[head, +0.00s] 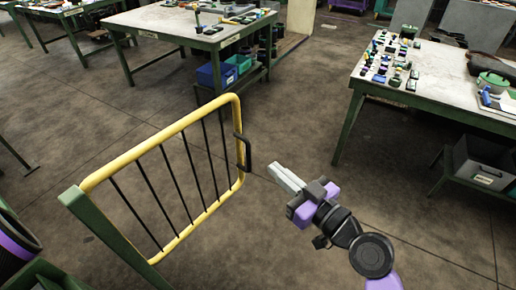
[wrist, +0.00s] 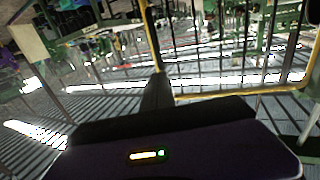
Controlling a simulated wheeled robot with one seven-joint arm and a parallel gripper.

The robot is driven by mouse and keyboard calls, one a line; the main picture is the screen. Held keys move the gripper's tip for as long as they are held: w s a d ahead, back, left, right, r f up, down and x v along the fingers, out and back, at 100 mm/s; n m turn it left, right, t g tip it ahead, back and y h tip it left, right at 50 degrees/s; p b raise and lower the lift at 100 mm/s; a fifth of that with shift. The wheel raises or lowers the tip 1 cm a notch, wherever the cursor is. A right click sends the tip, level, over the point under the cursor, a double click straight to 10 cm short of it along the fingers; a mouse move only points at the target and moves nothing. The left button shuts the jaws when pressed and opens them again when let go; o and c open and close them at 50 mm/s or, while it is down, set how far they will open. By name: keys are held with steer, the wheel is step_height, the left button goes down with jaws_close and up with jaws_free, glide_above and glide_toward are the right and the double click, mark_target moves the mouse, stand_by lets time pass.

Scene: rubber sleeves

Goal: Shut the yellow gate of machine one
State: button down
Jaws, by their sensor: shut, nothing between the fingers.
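The yellow gate (head: 160,140) is a tubular frame with thin black bars, on the left in the head view. Its left end is at a green post (head: 112,236), and its other end stands free over open floor. A black handle (head: 246,152) is on that free end. My gripper (head: 275,170) is shut and empty, just right of the handle with a small gap in the picture. In the wrist view the gate's yellow rail (wrist: 225,92) and bars fill the right side. The dark end of my gripper (wrist: 157,92) rises in the middle. Whether it touches the gate is unclear there.
A green-legged table (head: 440,62) with many small parts stands at the right, with a grey bin (head: 484,165) on its lower shelf. Another workbench (head: 160,22) stands behind the gate, with a blue bin (head: 215,74) beneath. Floor between them is clear.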

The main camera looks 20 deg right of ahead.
mark_target(249, 148)
steer(key=p+x, duration=0.2)
steer(key=x, duration=0.5)
steer(key=shift+r, duration=0.15)
steer(key=shift+w+a, duration=0.1)
steer(key=shift+w, duration=0.35)
